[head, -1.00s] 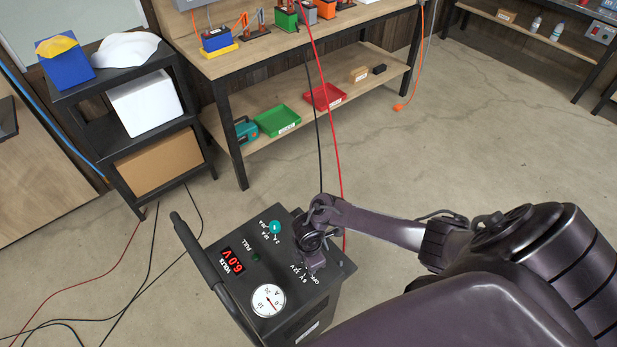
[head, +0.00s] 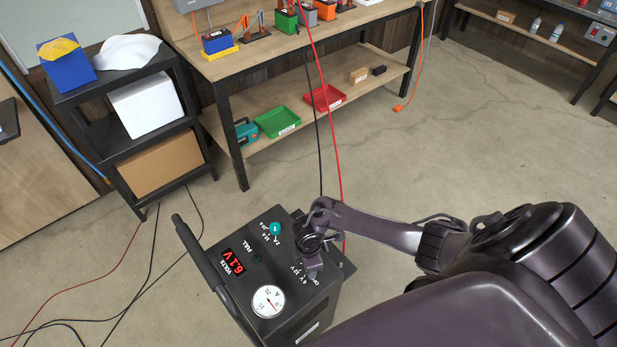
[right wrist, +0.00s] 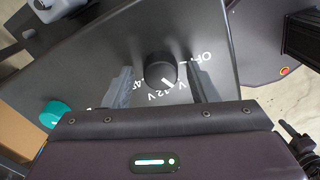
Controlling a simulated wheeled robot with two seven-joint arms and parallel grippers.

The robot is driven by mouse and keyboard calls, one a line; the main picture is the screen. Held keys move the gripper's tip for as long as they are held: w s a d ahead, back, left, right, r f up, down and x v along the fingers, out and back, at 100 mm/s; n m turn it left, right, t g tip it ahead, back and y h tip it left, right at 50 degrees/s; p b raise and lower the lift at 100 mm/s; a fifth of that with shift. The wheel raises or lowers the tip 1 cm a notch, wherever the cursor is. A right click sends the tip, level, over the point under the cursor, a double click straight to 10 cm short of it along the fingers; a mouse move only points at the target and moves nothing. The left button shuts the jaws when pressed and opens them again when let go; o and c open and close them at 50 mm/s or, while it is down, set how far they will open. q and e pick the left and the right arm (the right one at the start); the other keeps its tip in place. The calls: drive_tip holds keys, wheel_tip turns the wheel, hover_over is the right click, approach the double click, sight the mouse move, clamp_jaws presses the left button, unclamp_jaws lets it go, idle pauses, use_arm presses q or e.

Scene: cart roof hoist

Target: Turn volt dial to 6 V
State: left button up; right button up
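The dark charger cart (head: 215,243) stands on the floor in the head view, with a handle at its left. Its red display (head: 237,262) reads about 6.1 V. My right gripper (head: 312,268) reaches down over the volt dial and hides it in the head view. In the right wrist view the volt dial (right wrist: 160,70) is a black round knob between the two fingers of my right gripper (right wrist: 162,78). Gaps show between knob and fingers. The knob's white mark points down-right, toward the partly hidden volt labels. My left gripper is out of view.
A teal knob (head: 275,228) and a round white gauge (head: 268,301) are also on the cart's top. Red and black cables (head: 329,130) run up toward the wooden workbench (head: 290,52). A black shelf (head: 120,80) stands at left. Floor at right is clear.

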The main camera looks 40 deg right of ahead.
wheel_tip(320, 180, up, 8)
drive_tip(key=shift+f+p, duration=0.1)
drive_tip(key=shift+p, duration=0.4)
idle(0.6)
